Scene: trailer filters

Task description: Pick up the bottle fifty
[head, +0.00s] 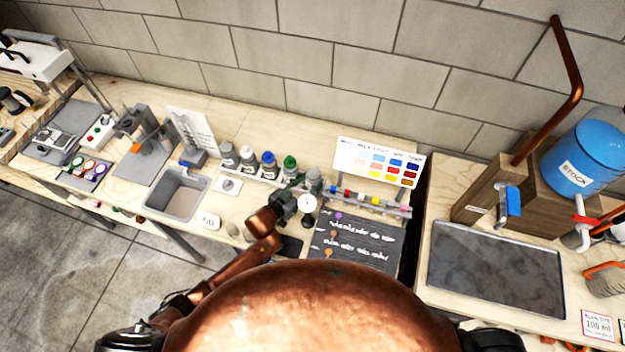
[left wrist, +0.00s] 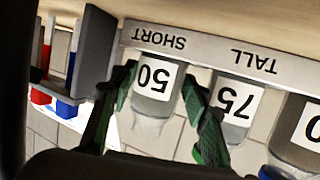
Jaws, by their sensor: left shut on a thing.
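The bottle fifty (left wrist: 152,100) appears upside down in the left wrist view, with a white label reading 50. It stands at the part of the rack (left wrist: 205,48) marked SHORT. My left gripper (left wrist: 160,82) has one green finger on each side of this bottle and is shut on it. In the head view my left gripper (head: 298,191) reaches the right end of the bottle row, where the grey bottle (head: 314,178) shows partly behind it. My right gripper is not in view.
The bottle labelled 75 (left wrist: 234,105) stands close beside the right finger, at TALL. Blue-capped (head: 268,163) and green-capped (head: 290,166) bottles share the row. A colour chart (head: 378,162) and a dark written board (head: 355,243) are nearby.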

